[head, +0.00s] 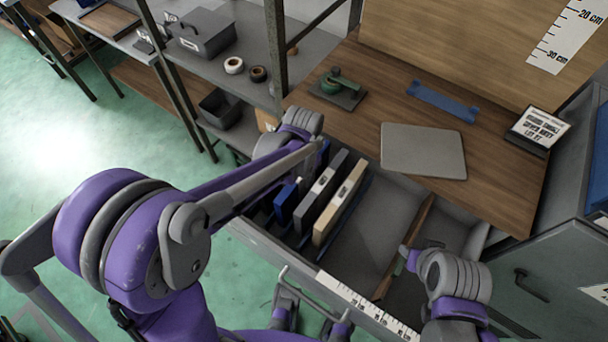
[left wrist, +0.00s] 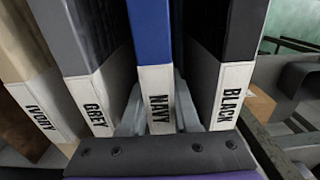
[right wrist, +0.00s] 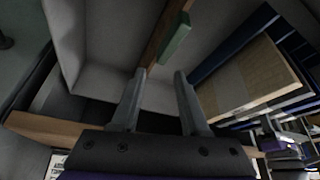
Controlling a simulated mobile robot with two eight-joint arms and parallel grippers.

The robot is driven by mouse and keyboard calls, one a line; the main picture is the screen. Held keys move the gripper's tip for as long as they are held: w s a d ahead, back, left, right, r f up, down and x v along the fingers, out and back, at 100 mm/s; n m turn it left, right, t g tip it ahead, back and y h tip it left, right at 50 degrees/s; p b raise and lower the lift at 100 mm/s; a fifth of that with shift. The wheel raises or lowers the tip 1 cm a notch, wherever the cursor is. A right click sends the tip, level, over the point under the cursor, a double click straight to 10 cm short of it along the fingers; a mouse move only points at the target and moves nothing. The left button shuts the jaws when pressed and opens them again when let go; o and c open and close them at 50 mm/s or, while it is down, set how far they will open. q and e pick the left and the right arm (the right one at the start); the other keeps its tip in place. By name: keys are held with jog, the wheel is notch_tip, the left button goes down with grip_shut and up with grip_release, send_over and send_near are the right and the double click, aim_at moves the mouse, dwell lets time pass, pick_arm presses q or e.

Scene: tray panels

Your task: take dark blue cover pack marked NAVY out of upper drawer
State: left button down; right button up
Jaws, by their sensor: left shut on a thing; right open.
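The dark blue pack (left wrist: 158,80) has a white spine label reading NAVY in the left wrist view. It stands upright between a grey pack (left wrist: 92,90) marked GREY and a dark pack (left wrist: 232,85) marked BLACK. My left gripper (left wrist: 158,122) is shut on the NAVY pack, one finger on each side. In the head view, a blue pack (head: 285,205) shows in the open upper drawer (head: 262,243), partly behind my left arm; the left fingertips are hidden. My right gripper (right wrist: 158,95) is open and empty, over the drawer's right part.
An ivory pack (head: 338,203) stands right of the grey one in the head view. A wooden divider (head: 408,245) with a green clip (right wrist: 175,38) crosses the drawer; bare drawer floor lies left of it. The worktop behind holds a grey mat (head: 423,152) and a sign (head: 540,128).

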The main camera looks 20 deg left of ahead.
pick_arm(q)
jog(key=shift+s+a+r, duration=0.1)
jog(key=shift+s+a, duration=0.2)
jog(key=shift+s, duration=0.5)
jog(key=shift+s+a+f, duration=0.1)
jog(key=shift+s+a, duration=0.2)
jog(key=shift+s, duration=0.55)
jog(key=shift+s+a+r, duration=0.1)
jog(key=shift+s+a, duration=0.2)
jog(key=shift+s, duration=0.5)
pick_arm(e)
jog(key=shift+r, duration=0.2)
